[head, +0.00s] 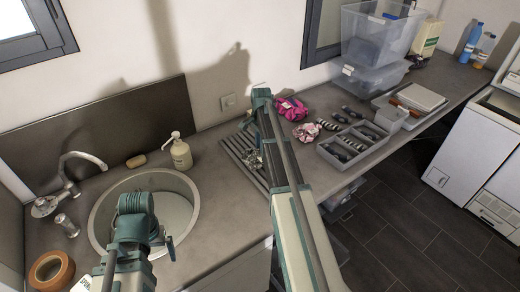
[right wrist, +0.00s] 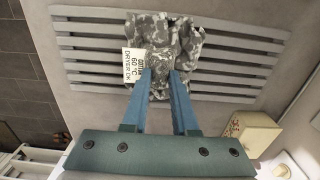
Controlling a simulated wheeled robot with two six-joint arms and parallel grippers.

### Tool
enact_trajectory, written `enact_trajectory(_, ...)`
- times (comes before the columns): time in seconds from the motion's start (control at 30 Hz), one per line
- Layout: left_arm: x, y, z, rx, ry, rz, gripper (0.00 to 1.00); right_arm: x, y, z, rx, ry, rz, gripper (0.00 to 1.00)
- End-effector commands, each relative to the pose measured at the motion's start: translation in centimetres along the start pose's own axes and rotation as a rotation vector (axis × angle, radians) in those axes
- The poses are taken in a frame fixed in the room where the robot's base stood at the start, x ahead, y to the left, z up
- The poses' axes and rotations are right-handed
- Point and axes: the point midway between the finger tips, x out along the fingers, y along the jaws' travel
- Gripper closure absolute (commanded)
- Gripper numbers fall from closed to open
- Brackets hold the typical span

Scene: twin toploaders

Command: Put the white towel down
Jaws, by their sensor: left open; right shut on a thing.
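A crumpled grey-and-white patterned cloth (right wrist: 190,45) with a white care tag (right wrist: 133,62) hangs in my right gripper (right wrist: 160,88). The gripper is shut on it, above the slatted drying rack (head: 237,155). No plain white towel shows. My left gripper (head: 168,243) is open and empty over the front of the round sink (head: 103,199); its fingers are partly hidden.
A soap dispenser (head: 181,153) stands between sink and rack. Right of the rack lie a magenta cloth (head: 291,108) and a pink-white cloth (head: 307,133), near a grey divided tray (head: 338,163). Clear bins (head: 375,77) stand behind. A tape roll (head: 51,271) lies front left.

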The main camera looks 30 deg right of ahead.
Motion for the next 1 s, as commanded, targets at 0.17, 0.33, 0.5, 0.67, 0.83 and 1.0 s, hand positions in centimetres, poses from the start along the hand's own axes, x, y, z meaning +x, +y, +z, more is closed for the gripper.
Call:
enact_trajectory(0.17, 0.2, 0.0, 0.0, 0.000, 0.000, 0.000, 0.00, 0.1, -1.5, -1.0, 0.000, 0.000, 0.000, 1.00)
enact_trajectory(0.33, 0.2, 0.0, 0.0, 0.000, 0.000, 0.000, 0.00, 0.2, -1.8, -1.3, 0.000, 0.000, 0.000, 1.00)
enact_trajectory(0.5, 1.9, 0.2, -0.1, -0.001, 0.000, 0.000, 0.00, 1.8, -2.5, -1.7, -0.001, 0.000, 0.000, 1.00)
enact_trajectory(0.67, 3.8, 0.4, -0.2, -0.001, 0.000, 0.000, 0.00, 3.8, -2.4, -1.8, -0.001, 0.000, 0.000, 1.00)
enact_trajectory(0.83, 3.8, 0.4, -0.2, -0.002, 0.000, 0.000, 0.00, 3.8, -2.4, -1.7, -0.001, 0.000, 0.000, 1.00)
enact_trajectory(1.0, 3.8, 0.4, -0.2, -0.002, 0.000, 0.000, 0.00, 3.8, -2.4, -1.7, -0.001, 0.000, 0.000, 1.00)
